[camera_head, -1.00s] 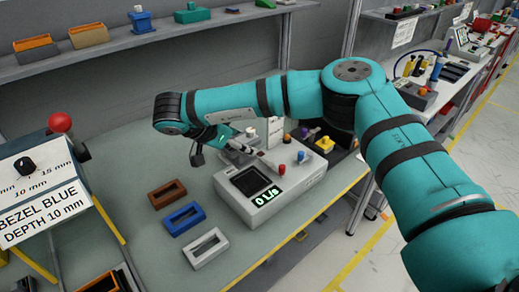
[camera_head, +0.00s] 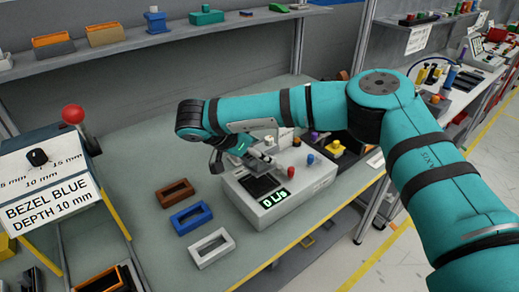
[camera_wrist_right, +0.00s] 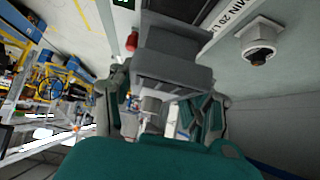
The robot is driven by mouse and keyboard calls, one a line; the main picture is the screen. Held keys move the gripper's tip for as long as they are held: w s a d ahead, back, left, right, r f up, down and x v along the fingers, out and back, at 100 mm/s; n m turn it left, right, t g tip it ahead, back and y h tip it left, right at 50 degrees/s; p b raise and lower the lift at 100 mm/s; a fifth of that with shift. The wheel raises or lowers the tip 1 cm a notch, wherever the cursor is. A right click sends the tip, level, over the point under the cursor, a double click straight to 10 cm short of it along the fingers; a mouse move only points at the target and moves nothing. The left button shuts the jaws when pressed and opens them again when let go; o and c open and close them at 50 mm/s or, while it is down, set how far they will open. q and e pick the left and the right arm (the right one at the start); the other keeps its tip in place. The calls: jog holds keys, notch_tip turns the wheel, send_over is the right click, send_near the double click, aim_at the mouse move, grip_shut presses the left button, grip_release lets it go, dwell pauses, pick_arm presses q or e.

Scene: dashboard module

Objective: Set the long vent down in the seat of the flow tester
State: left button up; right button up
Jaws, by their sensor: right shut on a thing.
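The flow tester (camera_head: 262,215) is a pale box on the bench with a green-lit display on its front. Its dark seat (camera_head: 262,187) lies open in the top face, and part of it is hidden by my gripper. My right gripper (camera_head: 262,161) is over the back edge of the seat, shut on the long vent. The vent shows in the right wrist view as a grey stepped block (camera_wrist_right: 172,72) between the fingers. In the head view the vent is small and mostly hidden, so I cannot tell whether it touches the tester. My left gripper is not in view.
Brown (camera_head: 175,192), blue (camera_head: 191,218) and white (camera_head: 212,248) bezels lie left of the tester. Red (camera_head: 291,171) and blue (camera_head: 310,159) knobs stand on the tester's right side. A selector box with a red-ball lever (camera_head: 73,114) is at far left.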

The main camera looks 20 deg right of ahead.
aim_at(254, 168)
jog(key=shift+f+b, duration=1.05)
jog(key=shift+f, duration=0.85)
jog(key=shift+f+b, duration=0.9)
jog(key=shift+f, duration=0.2)
jog(key=o, duration=1.4)
jog(key=shift+c, duration=0.2)
jog(key=v, duration=1.2)
jog(key=shift+s, duration=0.1)
